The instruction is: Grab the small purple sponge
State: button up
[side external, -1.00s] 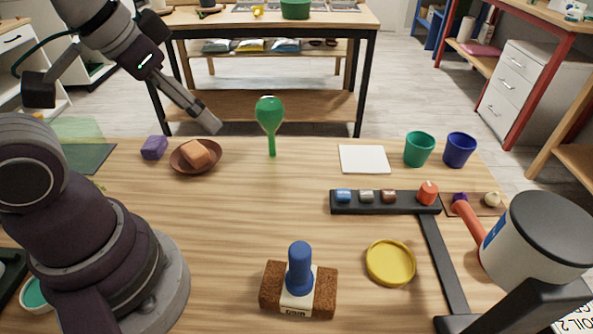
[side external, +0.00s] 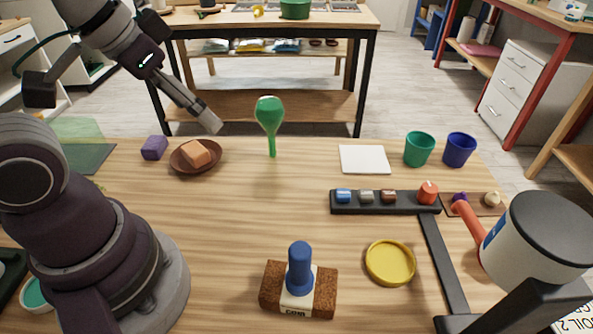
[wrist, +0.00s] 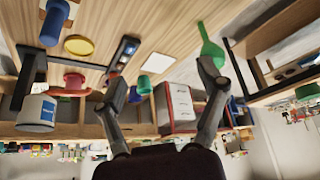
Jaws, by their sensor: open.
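The small purple sponge (side external: 154,148) lies on the wooden table at the back left, just left of a brown saucer (side external: 214,160). An orange-brown block (side external: 195,153) rests in that saucer. My gripper (side external: 214,124) is raised in the air to the right of the sponge, apart from it. In the wrist view my gripper (wrist: 163,80) has its two fingers spread wide with nothing held between them. The sponge does not show in the wrist view.
A green bulb-headed tool (side external: 269,115) stands upright right of my gripper. A white pad (side external: 364,159), a green cup (side external: 419,149) and a blue cup (side external: 459,150) are further right. A blue-handled brush (side external: 300,270) and yellow dish (side external: 390,263) are in front. Mid-table is clear.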

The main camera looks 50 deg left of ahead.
jog(key=n+g+y, duration=0.2)
jog(key=n+y, duration=0.1)
jog(key=n, duration=0.6)
send_near(154, 139)
jog(key=x, duration=1)
jog(key=shift+f, duration=0.15)
jog(key=c, duration=1)
